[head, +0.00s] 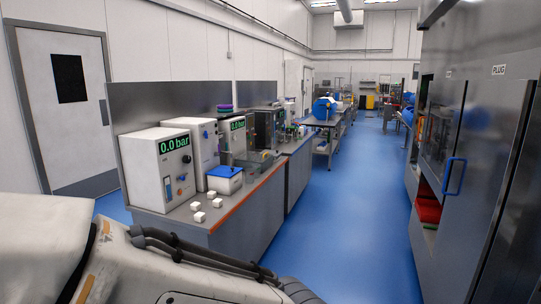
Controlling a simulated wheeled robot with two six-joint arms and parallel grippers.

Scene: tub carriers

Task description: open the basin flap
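I cannot pick out a basin flap with certainty. A tall steel cabinet (481,190) fills the right side, and a blue loop handle (454,176) sits upright on its front. The cabinet's panels around the handle look closed, but I cannot tell whether one of them is the flap. My pale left arm crosses the bottom left with dark cables along it; its gripper is not visible. My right arm and gripper are not visible either.
A grey bench (240,222) on the left carries white boxes with green "0.0 bar" displays, a blue-lidded tub (225,180) and several small white cubes. Red items (428,208) lie in a low cabinet opening. The blue floor aisle (350,215) between is clear.

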